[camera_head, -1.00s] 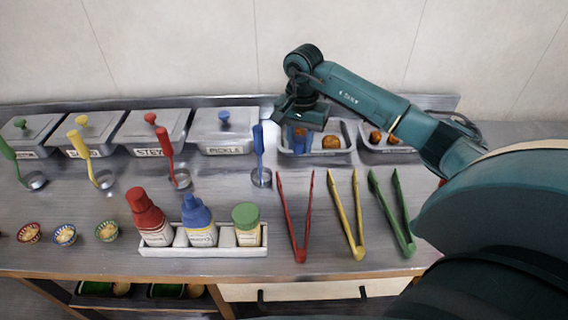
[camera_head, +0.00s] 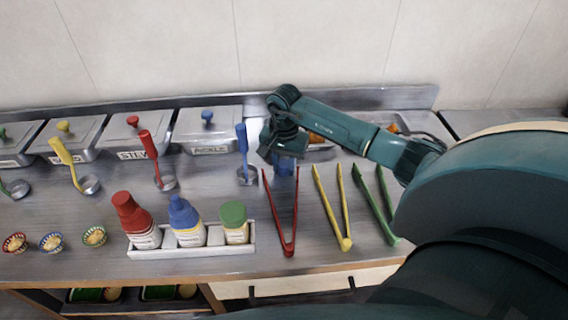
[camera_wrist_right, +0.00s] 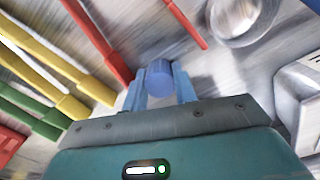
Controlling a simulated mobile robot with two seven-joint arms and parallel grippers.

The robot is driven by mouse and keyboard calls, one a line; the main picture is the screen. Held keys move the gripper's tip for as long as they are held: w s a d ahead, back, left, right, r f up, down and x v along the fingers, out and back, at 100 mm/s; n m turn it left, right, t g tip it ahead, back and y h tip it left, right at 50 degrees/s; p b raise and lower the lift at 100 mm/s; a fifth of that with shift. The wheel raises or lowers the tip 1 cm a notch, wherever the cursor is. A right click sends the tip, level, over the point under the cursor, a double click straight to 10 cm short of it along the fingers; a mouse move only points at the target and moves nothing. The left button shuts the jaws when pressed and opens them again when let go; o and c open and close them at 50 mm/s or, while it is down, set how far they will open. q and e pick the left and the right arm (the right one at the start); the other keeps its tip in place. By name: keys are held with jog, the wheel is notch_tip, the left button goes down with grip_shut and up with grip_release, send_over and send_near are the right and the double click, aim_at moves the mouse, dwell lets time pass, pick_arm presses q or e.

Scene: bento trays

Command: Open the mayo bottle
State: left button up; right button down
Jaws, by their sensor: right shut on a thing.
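Three squeeze bottles stand upright in a white holder (camera_head: 190,251) near the counter's front edge: one red-topped (camera_head: 135,220), one blue-topped (camera_head: 186,221) with a pointed top, and one green-topped (camera_head: 234,221). I cannot read their labels, so I cannot tell which is the mayo. My right gripper (camera_head: 284,170) is above the counter, behind the red tongs and right of the blue ladle, apart from the bottles. In the right wrist view its blue fingers are shut on a small blue round piece (camera_wrist_right: 160,75). I cannot tell whether it is a bottle cap. My left gripper is not in view.
Red tongs (camera_head: 289,246), yellow tongs (camera_head: 345,243) and green tongs (camera_head: 386,235) lie right of the holder. A blue ladle (camera_head: 242,140) stands close left of my right gripper. Lidded pans (camera_head: 205,128) line the back; small bowls (camera_head: 94,237) sit at left.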

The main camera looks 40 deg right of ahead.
aim_at(284, 164)
jog(key=c, duration=1.4)
grip_release()
jog(key=shift+f, duration=0.1)
pick_arm(q)
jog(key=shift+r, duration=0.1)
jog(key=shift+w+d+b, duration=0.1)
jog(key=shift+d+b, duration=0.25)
jog(key=shift+b, duration=0.15)
pick_arm(e)
notch_tip(284, 164, up, 12)
jog(key=shift+r, duration=0.2)
jog(key=shift+s, duration=0.1)
